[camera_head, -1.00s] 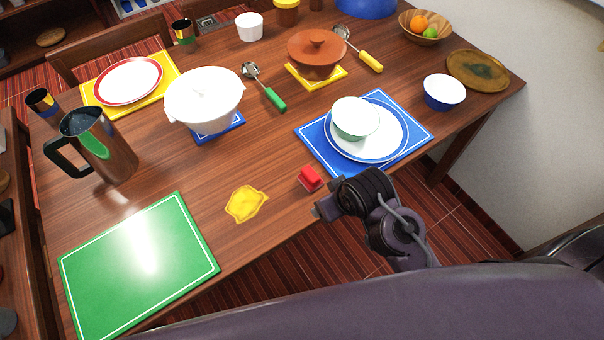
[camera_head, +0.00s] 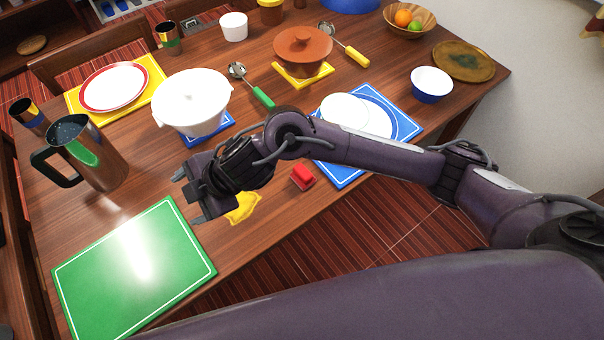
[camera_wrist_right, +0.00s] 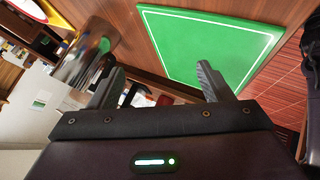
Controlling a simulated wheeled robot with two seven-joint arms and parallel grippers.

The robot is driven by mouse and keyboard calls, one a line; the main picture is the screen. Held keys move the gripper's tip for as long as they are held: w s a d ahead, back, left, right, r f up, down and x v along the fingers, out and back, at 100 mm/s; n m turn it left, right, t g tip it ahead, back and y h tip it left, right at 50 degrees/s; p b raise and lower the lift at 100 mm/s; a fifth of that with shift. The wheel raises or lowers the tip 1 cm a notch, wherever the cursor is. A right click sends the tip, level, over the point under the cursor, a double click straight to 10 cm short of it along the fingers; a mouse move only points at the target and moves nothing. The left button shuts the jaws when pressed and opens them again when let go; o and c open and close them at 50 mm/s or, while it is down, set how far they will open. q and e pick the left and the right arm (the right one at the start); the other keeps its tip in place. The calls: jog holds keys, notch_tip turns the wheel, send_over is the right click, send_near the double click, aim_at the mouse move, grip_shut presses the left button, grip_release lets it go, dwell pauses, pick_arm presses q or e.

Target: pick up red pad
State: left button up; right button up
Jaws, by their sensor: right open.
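A small red block-like thing (camera_head: 302,178), the only candidate I see for the red pad, lies on the wooden table near its front edge, below my right forearm. My right gripper (camera_head: 187,196) is open and empty. It hovers left of the red thing, beside the yellow crumpled-looking piece (camera_head: 243,207), with its jaws pointing left. In the right wrist view the open fingers (camera_wrist_right: 160,72) face the green board (camera_wrist_right: 215,45) and the metal pitcher (camera_wrist_right: 88,52), with nothing between them. The red thing is not in that view. My left gripper is not in view.
The green board (camera_head: 105,285) lies at front left, the pitcher (camera_head: 92,160) behind it. A white pot (camera_head: 192,100) stands behind my gripper. A blue mat (camera_head: 345,175) with plate and bowl is partly hidden by my arm. Bare table lies between board and pot.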

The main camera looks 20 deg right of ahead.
jog(key=w+d+f+n+g+h, duration=0.1)
jog(key=w+d+f+n+h, duration=0.15)
jog(key=d, duration=0.45)
jog(key=m+g+h, duration=0.2)
jog(key=h, duration=0.4)
send_over(303, 171)
jog(key=shift+w+a+r, duration=0.1)
jog(key=shift+r, duration=0.25)
jog(key=shift+d+f, duration=0.2)
jog(key=shift+d, duration=0.05)
notch_tip(303, 171, down, 7)
jog(key=shift+a+f, duration=0.15)
jog(key=c, duration=1)
jog(key=shift+c, duration=0.2)
